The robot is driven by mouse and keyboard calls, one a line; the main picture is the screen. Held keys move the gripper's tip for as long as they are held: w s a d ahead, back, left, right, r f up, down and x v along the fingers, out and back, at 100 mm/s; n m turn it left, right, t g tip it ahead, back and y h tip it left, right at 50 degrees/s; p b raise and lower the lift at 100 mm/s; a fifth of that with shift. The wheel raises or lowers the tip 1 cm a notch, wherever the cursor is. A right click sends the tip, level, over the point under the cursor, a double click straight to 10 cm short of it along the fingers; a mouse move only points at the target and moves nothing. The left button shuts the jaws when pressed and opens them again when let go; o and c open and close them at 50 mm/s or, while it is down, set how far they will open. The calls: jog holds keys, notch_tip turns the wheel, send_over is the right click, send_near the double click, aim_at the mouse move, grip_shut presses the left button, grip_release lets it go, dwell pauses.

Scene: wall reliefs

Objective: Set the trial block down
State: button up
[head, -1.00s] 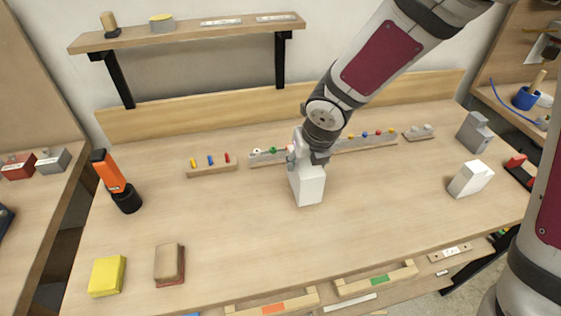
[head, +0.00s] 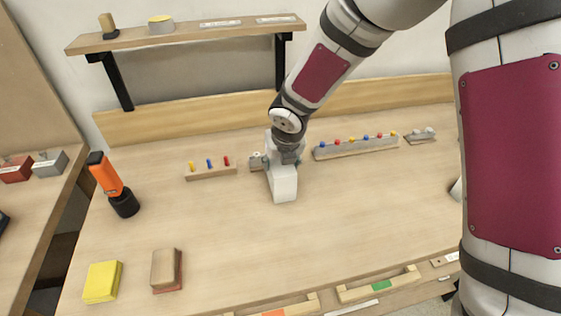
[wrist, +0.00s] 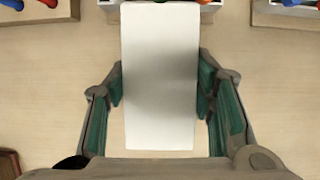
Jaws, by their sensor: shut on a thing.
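The trial block, a plain white block (head: 284,186), is held upright over the middle of the workbench (head: 230,255). My gripper (head: 284,162) is shut on its upper part. In the wrist view the block (wrist: 160,125) fills the gap between the green-padded fingers of my gripper (wrist: 160,85). I cannot tell whether the block's lower end touches the bench.
A peg rail (head: 355,147) stands behind and right of the block, a smaller peg block (head: 210,169) to its left. An orange tool (head: 107,178), a yellow block (head: 102,281) and a brown block (head: 165,268) sit at left. The front middle is clear.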

jog(key=o, duration=1.5)
jog(key=shift+f, duration=0.1)
jog(key=shift+c, duration=0.2)
jog(key=p+v, duration=0.3)
jog(key=v, duration=0.9)
jog(key=s+d+r+m+h, duration=0.2)
jog(key=s+d+r+m, duration=0.35)
jog(key=d+m, duration=0.3)
jog(key=s+d+r+m+h, duration=0.1)
jog(key=s+d+r+m, duration=0.3)
jog(key=d+r+m, duration=0.45)
jog(key=s+d+m, duration=0.2)
jog(key=s+m, duration=0.6)
jog(key=m, duration=0.3)
jog(key=s+d+r+m+y, duration=0.1)
jog(key=s+m, duration=0.7)
jog(key=m, duration=0.3)
jog(key=shift+d+r+t+y, duration=0.3)
jog(key=shift+d+r, duration=0.05)
jog(key=shift+d, duration=0.05)
